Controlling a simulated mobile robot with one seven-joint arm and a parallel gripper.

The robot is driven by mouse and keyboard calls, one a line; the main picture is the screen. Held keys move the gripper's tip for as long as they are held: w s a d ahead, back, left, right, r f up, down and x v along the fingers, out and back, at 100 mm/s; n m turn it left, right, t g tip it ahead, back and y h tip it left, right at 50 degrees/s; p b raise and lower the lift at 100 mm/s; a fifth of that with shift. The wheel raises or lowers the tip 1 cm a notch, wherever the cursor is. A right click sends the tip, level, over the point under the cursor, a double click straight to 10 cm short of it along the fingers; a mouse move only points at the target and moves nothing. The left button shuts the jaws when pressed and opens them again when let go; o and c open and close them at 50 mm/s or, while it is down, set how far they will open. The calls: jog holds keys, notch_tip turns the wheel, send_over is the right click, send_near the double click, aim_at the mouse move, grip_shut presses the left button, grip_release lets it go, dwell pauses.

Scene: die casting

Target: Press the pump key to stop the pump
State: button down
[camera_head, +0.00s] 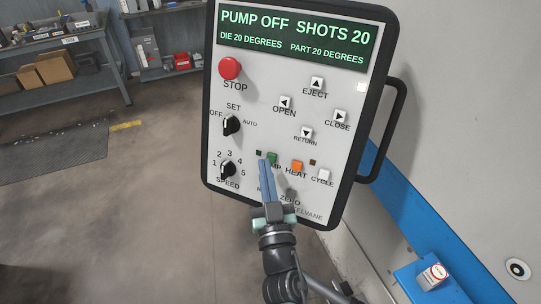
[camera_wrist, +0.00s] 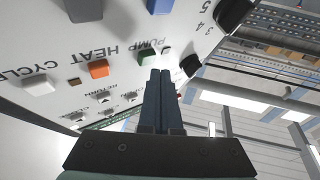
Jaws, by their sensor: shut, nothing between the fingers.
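The control panel (camera_head: 292,72) fills the middle of the head view. Its green pump key (camera_head: 272,157) sits in the lower row, with its label partly hidden by my fingers. A small dark lamp (camera_head: 259,153) is just left of the key. The display (camera_head: 297,35) reads PUMP OFF and SHOTS 20. My gripper (camera_head: 266,163) is shut and empty, fingertips right at the pump key's lower left. In the wrist view the green key (camera_wrist: 146,56) shows just beyond the fingertips (camera_wrist: 160,72). I cannot tell whether they touch it.
The orange heat key (camera_head: 297,166) and white cycle key (camera_head: 323,175) are right of the pump key. The speed knob (camera_head: 228,170) is to the left. A red stop button (camera_head: 230,68) is higher up. A workbench (camera_head: 60,94) stands far left behind open floor.

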jog(key=shift+s+a, duration=0.1)
jog(key=s, duration=0.1)
jog(key=s+a+r, duration=0.1)
jog(key=s+a+p, duration=0.1)
jog(key=s, duration=0.1)
jog(key=shift+r, duration=0.35)
dwell(0.8)
jog(key=w+d+r+m+t+h, duration=0.1)
jog(key=d+r+t+h, duration=0.1)
jog(key=r, duration=1)
jog(key=w+d+r+m+t+h, duration=0.1)
jog(key=r+h, duration=0.1)
jog(key=r, duration=1.1)
jog(key=s+a+r+t, duration=0.1)
jog(key=s+r, duration=0.3)
jog(key=r, duration=0.3)
jog(key=s+r+t+y, duration=0.1)
jog(key=s+r, duration=0.4)
jog(key=r, duration=0.3)
jog(key=s+a+r+n+t+y, duration=0.1)
jog(key=s+r, duration=0.4)
jog(key=r, duration=0.3)
jog(key=shift+s+a+r+t, duration=0.2)
jog(key=shift+a+r+t, duration=0.1)
jog(key=shift+t, duration=0.1)
